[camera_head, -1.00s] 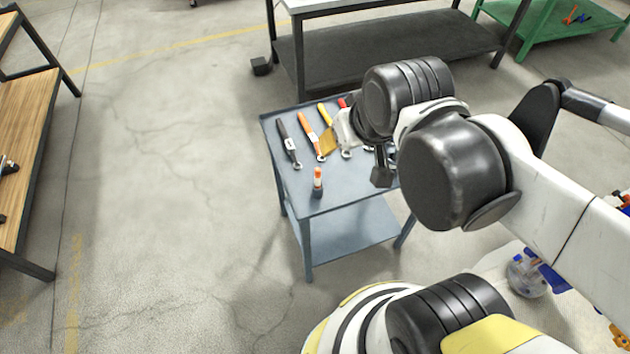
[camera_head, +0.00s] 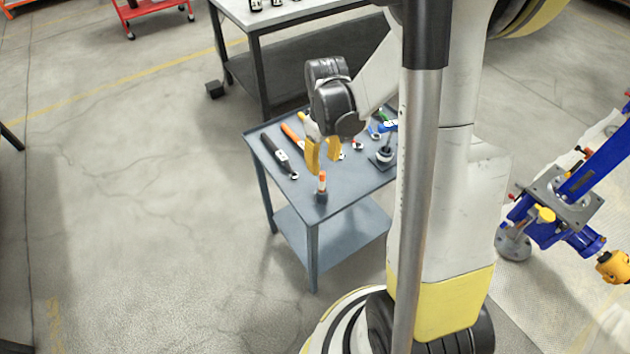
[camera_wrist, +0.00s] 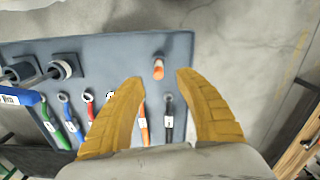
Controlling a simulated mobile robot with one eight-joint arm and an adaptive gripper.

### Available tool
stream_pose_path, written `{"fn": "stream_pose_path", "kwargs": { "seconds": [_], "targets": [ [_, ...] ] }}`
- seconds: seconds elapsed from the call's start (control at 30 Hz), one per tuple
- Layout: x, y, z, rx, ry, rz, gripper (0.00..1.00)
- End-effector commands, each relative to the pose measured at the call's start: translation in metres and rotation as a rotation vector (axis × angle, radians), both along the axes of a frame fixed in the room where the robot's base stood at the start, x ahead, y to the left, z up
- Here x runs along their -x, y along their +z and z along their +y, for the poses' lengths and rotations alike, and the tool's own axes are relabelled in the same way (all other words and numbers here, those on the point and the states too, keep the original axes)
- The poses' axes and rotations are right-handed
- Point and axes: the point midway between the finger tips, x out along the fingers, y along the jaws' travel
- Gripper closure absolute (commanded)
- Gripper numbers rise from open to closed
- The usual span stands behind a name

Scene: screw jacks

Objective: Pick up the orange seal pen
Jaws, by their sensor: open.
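The orange seal pen (camera_head: 322,183) stands upright in a small dark holder near the front corner of the blue-grey table (camera_head: 345,198). In the wrist view the pen (camera_wrist: 158,68) shows just beyond the fingertips, between their lines. My gripper (camera_head: 323,165) has yellow fingers and is open and empty. It is above the table, behind the pen in the head view. In the wrist view my gripper (camera_wrist: 158,82) has its two fingers spread wide, with the pen apart from both.
On the table lie a black-handled tool (camera_head: 274,150), an orange-handled tool (camera_head: 292,135) and other coloured wrenches. A dark cylindrical part on a base (camera_head: 384,157) stands at the right. A blue jack assembly (camera_head: 560,215) is farther right. The floor on the left is clear.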

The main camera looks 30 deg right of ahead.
Motion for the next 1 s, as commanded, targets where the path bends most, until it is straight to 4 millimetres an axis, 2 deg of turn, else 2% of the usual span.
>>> {"fn": "stream_pose_path", "kwargs": {
  "seconds": [0.03,0.1,0.37,0.6,0.7,0.87,0.9,0.97,1.0],
  "targets": [
    [0.000,-0.013,0.000,0.000,0.000,0.000,0.59],
    [-0.001,-0.022,0.000,0.000,0.000,-0.001,0.59],
    [-0.003,-0.040,-0.001,0.001,0.000,-0.001,0.59],
    [-0.008,-0.077,-0.002,0.001,-0.001,-0.002,0.59],
    [-0.008,-0.083,-0.002,0.001,-0.001,-0.002,0.59],
    [-0.008,-0.081,-0.002,0.001,-0.001,-0.002,0.59],
    [-0.008,-0.081,-0.002,0.001,-0.001,-0.002,0.63],
    [-0.008,-0.081,-0.002,0.001,-0.001,-0.002,0.81],
    [-0.008,-0.081,-0.002,0.001,-0.001,-0.002,0.94]
  ]
}}
